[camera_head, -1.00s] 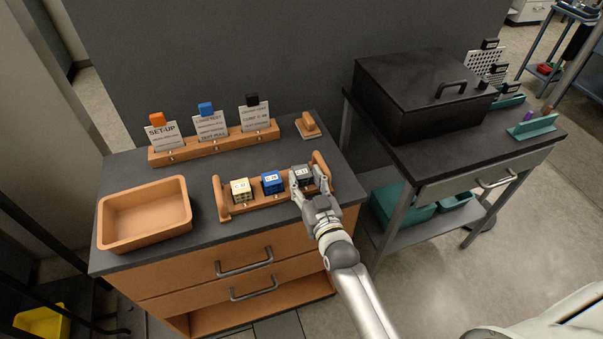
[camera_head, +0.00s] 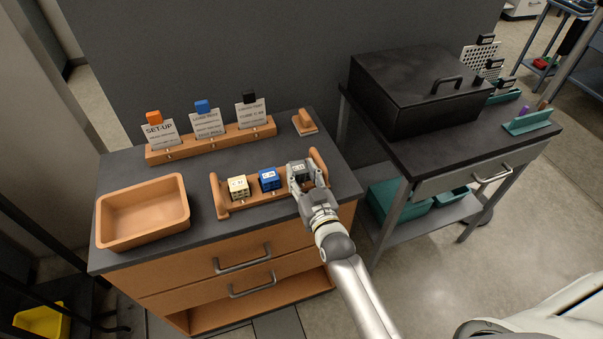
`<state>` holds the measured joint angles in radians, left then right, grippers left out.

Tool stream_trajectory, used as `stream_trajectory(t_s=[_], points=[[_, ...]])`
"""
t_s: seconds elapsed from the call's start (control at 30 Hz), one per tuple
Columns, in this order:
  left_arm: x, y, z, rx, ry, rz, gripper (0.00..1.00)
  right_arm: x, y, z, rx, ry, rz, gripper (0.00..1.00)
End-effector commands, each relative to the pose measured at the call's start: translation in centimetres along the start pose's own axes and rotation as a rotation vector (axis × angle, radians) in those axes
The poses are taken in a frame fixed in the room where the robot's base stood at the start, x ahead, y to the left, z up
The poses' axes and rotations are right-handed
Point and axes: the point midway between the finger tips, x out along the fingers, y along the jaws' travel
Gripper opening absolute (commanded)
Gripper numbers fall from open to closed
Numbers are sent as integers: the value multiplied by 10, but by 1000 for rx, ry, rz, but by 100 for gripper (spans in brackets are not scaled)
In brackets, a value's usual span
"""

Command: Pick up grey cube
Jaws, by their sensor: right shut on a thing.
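The grey cube (camera_head: 298,168) is at the right end of the wooden rack (camera_head: 250,200), with a small label on it. My right gripper (camera_head: 299,178) is shut on the grey cube, its fingers at the cube's sides. The gripper hides the cube's lower part, so I cannot tell whether it is clear of the rack. The blue cube (camera_head: 270,179) and the cream cube (camera_head: 238,188) sit to its left in the same rack. My left gripper is not in view.
An empty orange tray (camera_head: 143,212) stands at the left of the dark worktop. A card holder (camera_head: 211,141) with three cards is at the back. A small wooden block (camera_head: 305,122) lies at back right. A black lidded box (camera_head: 419,90) is on the right-hand table.

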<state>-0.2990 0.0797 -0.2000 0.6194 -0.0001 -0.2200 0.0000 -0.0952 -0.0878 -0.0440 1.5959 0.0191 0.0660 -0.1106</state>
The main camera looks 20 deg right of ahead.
Motion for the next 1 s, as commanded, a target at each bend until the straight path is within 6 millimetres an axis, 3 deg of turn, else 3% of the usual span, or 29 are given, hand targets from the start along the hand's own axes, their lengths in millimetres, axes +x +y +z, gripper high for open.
stream_trajectory(t_s=[0.3,0.47,0.83,1.0], points=[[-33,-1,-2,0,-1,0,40,0,0,-35,0,1,0,20],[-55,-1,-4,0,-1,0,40,-14,-4,-51,1,-1,0,20],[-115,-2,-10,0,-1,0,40,-52,-15,-98,1,-1,0,20],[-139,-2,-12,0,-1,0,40,-87,-24,-110,1,-3,0,20]])
